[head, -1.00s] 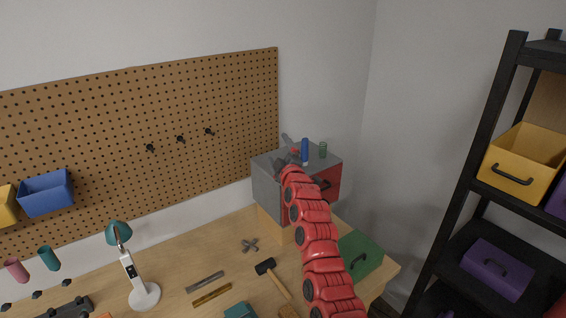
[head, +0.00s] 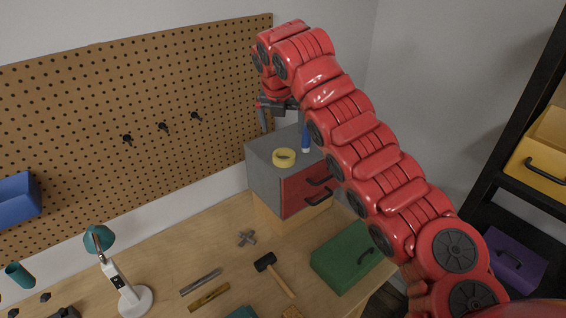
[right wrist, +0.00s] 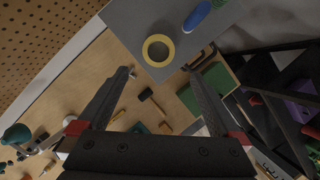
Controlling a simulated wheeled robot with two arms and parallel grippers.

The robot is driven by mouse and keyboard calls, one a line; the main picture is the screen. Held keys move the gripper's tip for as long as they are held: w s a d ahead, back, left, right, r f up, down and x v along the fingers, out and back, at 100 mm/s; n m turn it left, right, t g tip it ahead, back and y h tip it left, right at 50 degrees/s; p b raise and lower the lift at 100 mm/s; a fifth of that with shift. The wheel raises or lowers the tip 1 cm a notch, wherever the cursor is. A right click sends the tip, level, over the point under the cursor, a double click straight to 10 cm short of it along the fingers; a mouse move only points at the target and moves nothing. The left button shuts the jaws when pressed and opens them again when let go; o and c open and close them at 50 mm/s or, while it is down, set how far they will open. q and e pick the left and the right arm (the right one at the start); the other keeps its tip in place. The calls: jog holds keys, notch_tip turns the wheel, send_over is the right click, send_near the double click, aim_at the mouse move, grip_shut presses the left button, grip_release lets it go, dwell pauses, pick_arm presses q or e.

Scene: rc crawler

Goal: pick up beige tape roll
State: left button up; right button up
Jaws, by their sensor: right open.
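The beige tape roll (head: 284,158) lies flat on top of the grey cabinet (head: 262,172), near its front left. It also shows in the right wrist view as a yellowish ring (right wrist: 158,50), ahead of the fingers and between their lines. My right gripper (head: 280,112) hangs above the back of the cabinet top, apart from the roll. In the right wrist view its two fingers (right wrist: 164,78) are wide apart with nothing between them. My left gripper is not in view.
A blue bottle-like object (head: 306,138) stands close right of the roll; it also shows in the wrist view (right wrist: 197,16). A pegboard (head: 130,120) rises behind. A hammer (head: 272,272), green box (head: 346,257) and lamp (head: 130,298) are on the bench.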

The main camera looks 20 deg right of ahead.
send_near(283, 152)
jog(key=shift+s+d+f, duration=0.3)
jog(key=shift+s+f, duration=0.3)
jog(key=shift+f, duration=0.15)
jog(key=shift+b+x, duration=0.35)
jog(key=shift+x, duration=0.45)
jog(key=x, duration=0.3)
jog(key=shift+s+a+f, duration=0.15)
jog(key=shift+a+f, duration=0.1)
jog(key=shift+f, duration=0.15)
jog(key=shift+w+f, duration=0.25)
jog(key=shift+f, duration=0.1)
jog(key=c, duration=1.2)
jog(key=shift+o, duration=0.2)
jog(key=shift+r, duration=0.15)
